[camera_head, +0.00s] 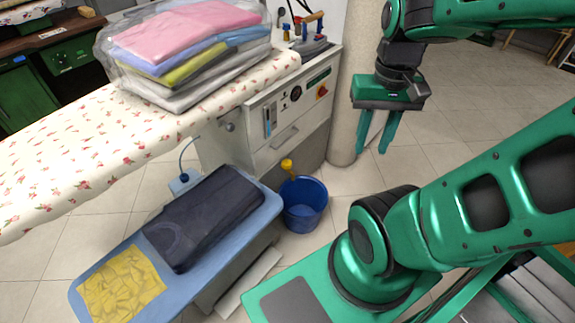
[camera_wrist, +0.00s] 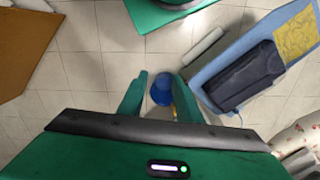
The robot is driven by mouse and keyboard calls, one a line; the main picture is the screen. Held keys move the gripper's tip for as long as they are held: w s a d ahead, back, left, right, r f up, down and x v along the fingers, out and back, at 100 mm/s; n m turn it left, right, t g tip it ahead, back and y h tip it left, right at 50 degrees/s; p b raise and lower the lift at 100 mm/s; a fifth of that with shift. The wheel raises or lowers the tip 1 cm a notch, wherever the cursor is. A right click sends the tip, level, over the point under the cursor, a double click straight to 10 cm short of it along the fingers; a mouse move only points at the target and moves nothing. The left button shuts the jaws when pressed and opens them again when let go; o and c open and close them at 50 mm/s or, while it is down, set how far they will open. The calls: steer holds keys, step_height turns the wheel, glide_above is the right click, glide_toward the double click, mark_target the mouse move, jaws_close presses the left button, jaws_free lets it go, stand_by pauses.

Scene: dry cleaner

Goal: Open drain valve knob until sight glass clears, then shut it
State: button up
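A small yellow knob (camera_head: 287,164) sticks out low at the front of the cream machine, above a blue bucket (camera_head: 318,198). The knob shows partly in the wrist view (camera_wrist: 174,109), beside the bucket (camera_wrist: 161,92). An upright blue-tinted gauge (camera_head: 269,120), likely the sight glass, is on the machine's front panel; its fill is too small to read. My gripper (camera_head: 373,150) is open and empty, pointing down, to the right of the machine and apart from the knob. In the wrist view its two fingers (camera_wrist: 160,88) stand apart with the bucket seen between them.
A padded floral ironing board (camera_head: 90,145) holds bagged folded clothes (camera_head: 190,45). A lower blue board (camera_head: 259,216) carries dark folded trousers (camera_head: 205,215) and a yellow cloth (camera_head: 122,285). A round pale column (camera_head: 356,100) stands beside the machine. Tiled floor right of the bucket is clear.

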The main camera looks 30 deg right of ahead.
mark_target(290, 165)
steer(key=o, duration=0.3)
steer(key=shift+d, duration=0.1)
steer(key=o, duration=0.4)
steer(key=shift+s+r, duration=0.2)
steer(key=shift+s, duration=0.15)
steer(key=w+d+f+m+t+y, duration=0.2)
steer(key=w+d+f+m, duration=0.15)
steer(key=w+f, duration=0.95)
steer(key=w+d+f+m+t+y, duration=0.2)
steer(key=w+f+m, duration=0.2)
steer(key=w+f, duration=0.95)
steer(key=w+d+f+m+t+h, duration=0.15)
steer(key=w+f+m+t, duration=0.35)
steer(key=f+m, duration=0.65)
steer(key=w+d+f+m+t, duration=0.2)
steer(key=w+f+m+t, duration=0.25)
steer(key=f+m, duration=0.7)
steer(key=shift+n, duration=0.95)
steer(key=x, duration=0.3)
steer(key=f+x, duration=0.1)
steer(key=x, duration=0.3)
steer(key=f+x, duration=0.1)
steer(key=x, duration=0.3)
steer(key=shift+s+d+f, duration=0.15)
steer(key=shift+s+d, duration=0.2)
